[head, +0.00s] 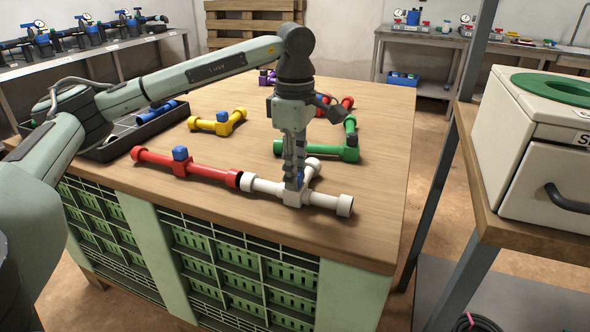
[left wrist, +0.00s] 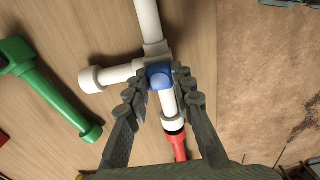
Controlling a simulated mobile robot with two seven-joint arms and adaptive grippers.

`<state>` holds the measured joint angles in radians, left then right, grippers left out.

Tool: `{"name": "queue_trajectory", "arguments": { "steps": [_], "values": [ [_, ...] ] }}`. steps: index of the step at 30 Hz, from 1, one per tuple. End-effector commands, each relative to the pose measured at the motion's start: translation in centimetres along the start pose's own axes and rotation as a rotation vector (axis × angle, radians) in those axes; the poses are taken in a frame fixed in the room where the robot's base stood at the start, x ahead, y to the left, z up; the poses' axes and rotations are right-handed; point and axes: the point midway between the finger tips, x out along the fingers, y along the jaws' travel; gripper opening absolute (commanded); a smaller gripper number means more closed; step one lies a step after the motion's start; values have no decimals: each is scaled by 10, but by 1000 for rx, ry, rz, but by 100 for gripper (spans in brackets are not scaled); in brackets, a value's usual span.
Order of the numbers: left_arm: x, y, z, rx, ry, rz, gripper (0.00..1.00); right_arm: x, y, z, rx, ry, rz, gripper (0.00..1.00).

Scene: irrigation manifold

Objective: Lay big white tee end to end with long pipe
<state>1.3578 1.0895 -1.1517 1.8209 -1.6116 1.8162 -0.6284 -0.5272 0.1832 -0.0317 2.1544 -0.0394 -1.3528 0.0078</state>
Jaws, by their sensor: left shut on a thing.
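The big white tee (head: 325,200) lies on the wooden table near its front edge, its side branch pointing toward the back. My left gripper (head: 294,183) points straight down over it, shut on its blue block; the left wrist view shows the fingers (left wrist: 162,90) on both sides of this block (left wrist: 160,76). The long red pipe (head: 205,172), with its own blue block, lies to the left in line with the tee. Its black-ringed end meets the tee's left collar, and the left wrist view shows the red pipe (left wrist: 179,147) against the white collar too.
A yellow piece (head: 219,122) and a black tray (head: 120,138) are farther back left. The table's front edge (head: 330,248) is close; the wood to the right is clear.

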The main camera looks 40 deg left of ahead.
Motion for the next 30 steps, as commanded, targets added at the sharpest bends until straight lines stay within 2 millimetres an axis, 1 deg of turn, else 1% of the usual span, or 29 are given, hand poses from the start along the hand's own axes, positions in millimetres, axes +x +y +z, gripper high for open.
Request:
{"name": "queue_trajectory", "arguments": {
  "steps": [1,5,13,16,17,20,27,30],
  "values": [
    [0,0,0,0,0,0,27,-2,0,0,0,-1,1,53],
    [0,0,0,0,0,0,43,-5,0,-3,0,6,1,53],
    [0,0,0,0,0,0,44,-5,0,-3,0,8,1,53],
    [-4,0,0,0,0,0,44,-7,1,-4,0,10,0,53],
    [-6,0,0,0,-1,2,44,-5,0,-3,0,11,-1,53],
    [-20,1,1,0,-1,4,44,-2,0,-2,0,10,-1,53],
    [-74,1,1,0,-2,3,44,3,0,2,0,-2,-3,53],
    [-93,1,1,1,-1,3,44,6,-1,3,0,-4,-5,53]
  ]
}}
